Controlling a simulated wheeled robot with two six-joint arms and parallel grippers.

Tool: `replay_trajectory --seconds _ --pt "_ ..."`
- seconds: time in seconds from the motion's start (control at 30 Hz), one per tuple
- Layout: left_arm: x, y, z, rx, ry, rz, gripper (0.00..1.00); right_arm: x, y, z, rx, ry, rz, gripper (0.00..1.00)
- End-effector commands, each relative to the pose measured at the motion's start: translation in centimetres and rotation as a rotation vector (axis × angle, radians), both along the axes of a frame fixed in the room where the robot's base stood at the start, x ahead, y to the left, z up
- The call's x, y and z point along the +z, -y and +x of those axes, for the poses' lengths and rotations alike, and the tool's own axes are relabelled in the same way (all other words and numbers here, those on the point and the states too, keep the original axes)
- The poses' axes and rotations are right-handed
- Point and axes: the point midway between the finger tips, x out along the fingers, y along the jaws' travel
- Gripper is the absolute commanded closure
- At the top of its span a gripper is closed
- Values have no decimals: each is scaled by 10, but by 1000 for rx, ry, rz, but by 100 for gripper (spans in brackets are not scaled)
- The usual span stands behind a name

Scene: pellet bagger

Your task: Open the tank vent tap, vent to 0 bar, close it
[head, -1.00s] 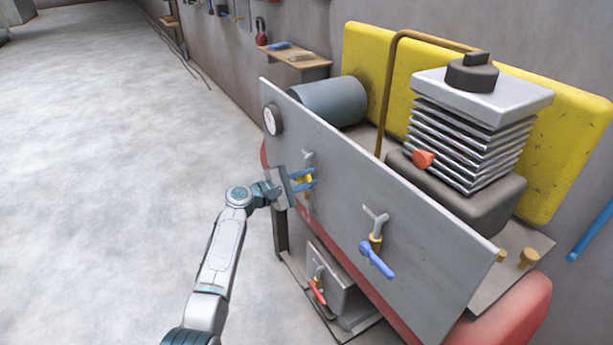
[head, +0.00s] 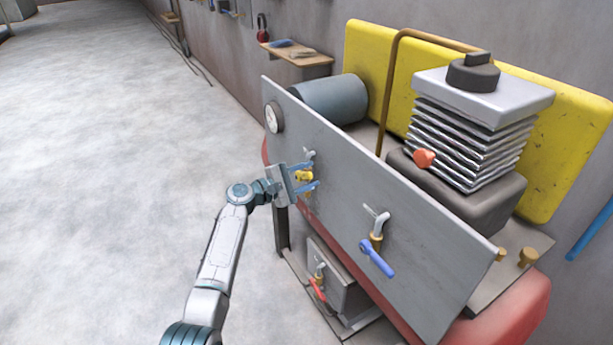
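A grey upright panel (head: 345,185) carries a tap with a yellow handle (head: 304,176) on its left part and a tap with a blue handle (head: 376,258), hanging at a slant, nearer its middle. A tap with a red handle (head: 318,289) is on a small grey plate below. My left gripper (head: 309,178) is at the yellow tap, its blue fingers apart above and below the handle; contact cannot be made out. A round white gauge (head: 273,117) is at the panel's upper left; its reading is too small to tell. My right gripper is not in view.
Behind the panel stand a finned compressor block (head: 470,140), a grey cylinder (head: 334,98) and a yellow guard (head: 560,130). A red tank (head: 520,310) lies below. A small shelf (head: 297,58) is on the wall. The floor (head: 120,170) at left is clear.

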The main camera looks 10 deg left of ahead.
Motion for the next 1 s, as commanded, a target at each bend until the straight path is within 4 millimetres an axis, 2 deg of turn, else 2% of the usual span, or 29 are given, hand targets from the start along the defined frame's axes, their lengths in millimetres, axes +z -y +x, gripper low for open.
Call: replay_trajectory --seconds 0.23,0.5,0.7,1.0 --pt "-1 -12 -8 2 0 0 58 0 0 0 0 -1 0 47" --pt "-2 -56 -40 2 1 3 58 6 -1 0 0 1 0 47" --pt "-1 -80 -57 2 0 2 58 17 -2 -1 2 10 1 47" --pt "0 -88 -64 0 0 0 58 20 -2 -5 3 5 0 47"
